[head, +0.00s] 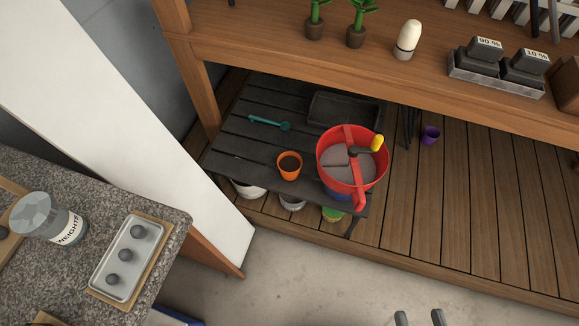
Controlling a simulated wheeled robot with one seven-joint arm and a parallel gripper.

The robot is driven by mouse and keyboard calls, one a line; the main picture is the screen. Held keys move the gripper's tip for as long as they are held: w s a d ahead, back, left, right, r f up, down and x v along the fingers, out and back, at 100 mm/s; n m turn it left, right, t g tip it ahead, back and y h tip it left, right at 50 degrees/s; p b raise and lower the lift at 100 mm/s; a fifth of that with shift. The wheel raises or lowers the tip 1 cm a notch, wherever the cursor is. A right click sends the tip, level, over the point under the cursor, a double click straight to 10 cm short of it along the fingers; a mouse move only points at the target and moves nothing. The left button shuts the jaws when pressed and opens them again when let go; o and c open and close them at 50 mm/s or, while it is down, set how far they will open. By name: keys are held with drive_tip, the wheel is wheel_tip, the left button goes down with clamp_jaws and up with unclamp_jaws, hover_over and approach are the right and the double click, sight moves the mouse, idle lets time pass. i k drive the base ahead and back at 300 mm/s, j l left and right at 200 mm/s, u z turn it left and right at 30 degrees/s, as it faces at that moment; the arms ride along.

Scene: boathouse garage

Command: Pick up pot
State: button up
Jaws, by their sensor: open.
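A small orange pot (289,172) with dark soil stands upright on a low black slatted table (228,157) under the wooden bench. A small purple pot-like cup (431,135) sits on the plank deck to the right of that table. My gripper (420,318) shows only as two grey fingertips at the bottom edge. They are apart with nothing visible between them. They are in front of and well to the right of the orange pot, far from both pots.
A red sieve with a yellow-handled crank (352,180) stands close right of the orange pot. A teal scoop (268,122) and black tray (343,111) lie behind it. The wooden bench (300,55) overhangs the back. A white panel (120,120) and granite counter (168,225) stand left.

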sight(290, 163)
drive_tip(key=i+l+u, duration=0.15)
drive_tip(key=u, duration=0.3)
drive_tip(key=i+l+u, duration=0.2)
drive_tip(key=u, duration=0.25)
drive_tip(key=i+l+u, duration=0.15)
drive_tip(key=l+u, duration=0.2)
drive_tip(key=u, duration=0.15)
